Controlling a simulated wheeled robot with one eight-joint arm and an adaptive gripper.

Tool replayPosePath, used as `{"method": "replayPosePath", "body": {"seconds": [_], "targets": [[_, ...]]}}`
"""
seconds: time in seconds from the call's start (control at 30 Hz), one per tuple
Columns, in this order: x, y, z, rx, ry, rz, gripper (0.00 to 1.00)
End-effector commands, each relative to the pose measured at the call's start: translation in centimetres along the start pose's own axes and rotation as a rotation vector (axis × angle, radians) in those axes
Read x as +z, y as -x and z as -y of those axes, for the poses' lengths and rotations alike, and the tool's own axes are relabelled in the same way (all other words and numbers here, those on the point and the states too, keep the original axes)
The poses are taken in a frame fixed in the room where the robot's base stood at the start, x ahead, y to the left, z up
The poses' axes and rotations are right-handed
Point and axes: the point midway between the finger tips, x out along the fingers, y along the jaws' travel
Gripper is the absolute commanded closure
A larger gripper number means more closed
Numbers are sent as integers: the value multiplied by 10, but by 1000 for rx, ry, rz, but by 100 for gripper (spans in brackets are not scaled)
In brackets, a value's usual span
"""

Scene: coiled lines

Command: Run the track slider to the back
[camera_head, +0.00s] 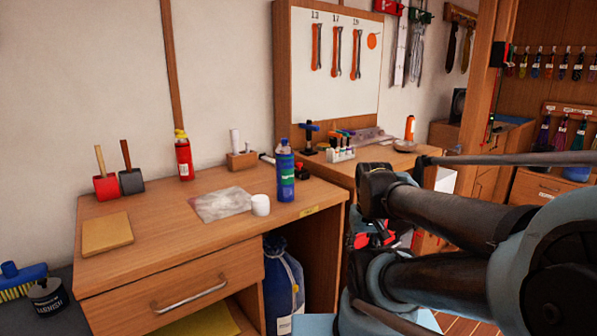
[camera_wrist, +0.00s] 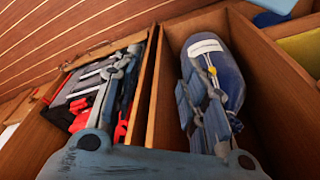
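I cannot make out a track slider in either view. My gripper (camera_wrist: 162,62) shows in the wrist view with its two blue-grey fingers spread wide apart, and nothing is between them except the view of a wooden partition (camera_wrist: 151,90) behind. The left finger overlaps a compartment with red and black tools; the right finger overlaps a blue bag (camera_wrist: 232,75). I cannot tell how far the fingers are from these. In the head view my arm fills the lower right, and the fingers cannot be made out.
The wooden workbench (camera_head: 165,235) carries a blue spray can (camera_head: 286,172), a white cap (camera_head: 260,205), a plastic bag (camera_head: 217,204), a red bottle (camera_head: 183,157) and a sanding block (camera_head: 107,233). A second bench (camera_head: 375,165) stands behind my arm. Wooden floor (camera_wrist: 60,35) shows in the wrist view.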

Motion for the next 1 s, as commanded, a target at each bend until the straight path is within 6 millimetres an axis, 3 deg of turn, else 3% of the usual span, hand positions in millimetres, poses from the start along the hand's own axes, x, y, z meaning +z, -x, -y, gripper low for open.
{"method": "replayPosePath", "body": {"seconds": [0.3, 0.37, 0.47, 0.67, 1.0], "targets": [[0, 0, 0, 0, 0, 0, 61], [5, 8, 0, 0, 0, -10, 61], [-5, 21, 2, -2, -4, -6, 61], [-55, 73, 11, -9, -24, 20, 61], [-156, 159, 39, -16, -67, 69, 61]]}}
